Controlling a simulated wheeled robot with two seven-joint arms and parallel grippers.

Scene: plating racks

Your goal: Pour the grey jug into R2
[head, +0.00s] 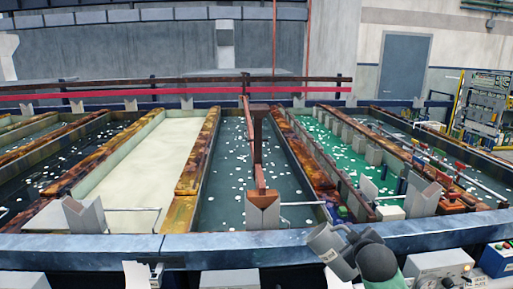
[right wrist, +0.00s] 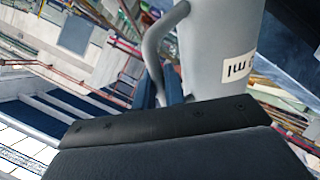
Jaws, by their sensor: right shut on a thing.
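The grey jug (right wrist: 215,45) fills the upper middle of the right wrist view. It has a curved handle (right wrist: 154,45) on its left side and a white label with dark letters, partly cut off. No readable label marks R2 among the tanks. My left gripper is not in view.
A cream-filled tank (head: 145,160), a dark tank (head: 225,190) with floating white balls and a green tank (head: 345,160) with white balls lie side by side. A blue front ledge (head: 130,245) runs across. A brown bar (head: 258,150) stands over the dark tank. Boxes line the near edge.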

